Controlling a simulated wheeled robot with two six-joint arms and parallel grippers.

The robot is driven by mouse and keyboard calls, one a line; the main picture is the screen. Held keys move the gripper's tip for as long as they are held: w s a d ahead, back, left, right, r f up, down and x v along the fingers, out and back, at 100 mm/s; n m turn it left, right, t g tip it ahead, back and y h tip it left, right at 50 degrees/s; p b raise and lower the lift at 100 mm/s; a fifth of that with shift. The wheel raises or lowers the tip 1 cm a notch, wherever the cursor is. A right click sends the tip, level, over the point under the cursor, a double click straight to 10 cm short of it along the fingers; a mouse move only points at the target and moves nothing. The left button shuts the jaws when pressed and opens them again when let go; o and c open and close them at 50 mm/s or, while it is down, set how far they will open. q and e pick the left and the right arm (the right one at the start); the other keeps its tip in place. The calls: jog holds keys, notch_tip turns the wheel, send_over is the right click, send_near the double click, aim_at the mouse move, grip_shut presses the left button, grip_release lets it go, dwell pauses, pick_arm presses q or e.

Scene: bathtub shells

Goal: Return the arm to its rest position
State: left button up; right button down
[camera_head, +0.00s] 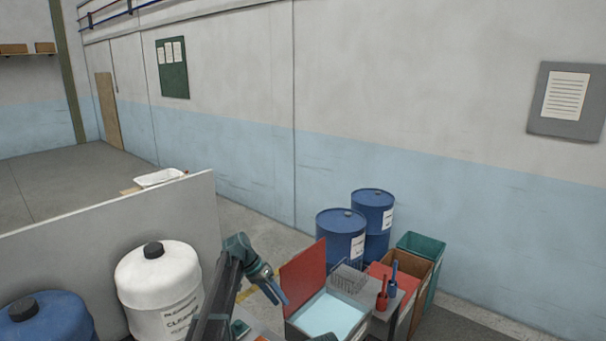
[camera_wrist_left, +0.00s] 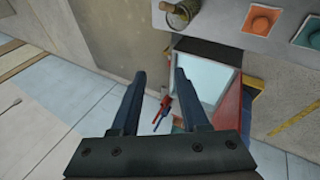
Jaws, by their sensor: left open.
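My left arm comes up from the bottom of the head view, and its left gripper (camera_head: 280,292) hangs in the air just left of an open box with a red lid (camera_head: 303,270). In the left wrist view my left gripper (camera_wrist_left: 160,77) shows two dark, parallel fingers, spread apart with nothing between them. The box (camera_wrist_left: 207,78) with its pale blue inside lies beyond the right finger there. My right gripper is not clearly in either view.
A wire rack (camera_head: 348,279) and red and blue bottles (camera_head: 387,290) stand right of the box. Blue drums (camera_head: 341,236) stand behind. A white cleaner drum (camera_head: 160,290) and a blue drum (camera_head: 45,320) stand left, before a low grey partition (camera_head: 110,225).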

pick_arm(q)
jog(key=s+d+f+n+y, duration=0.15)
jog(key=s+y, duration=0.25)
jog(key=s, duration=1.3)
jog(key=s+d+f+n+y, duration=0.1)
jog(key=s+f+y, duration=0.15)
jog(key=s, duration=1.55)
notch_tip(320, 180, down, 16)
jog(key=y+b, duration=0.1)
jog(key=b, duration=1.5)
jog(key=shift+a+t+b, duration=0.2)
jog(key=shift+t+b, duration=0.1)
jog(key=shift+b, duration=0.05)
jog(key=shift+w+d+r, duration=0.1)
jog(key=shift+w, duration=0.05)
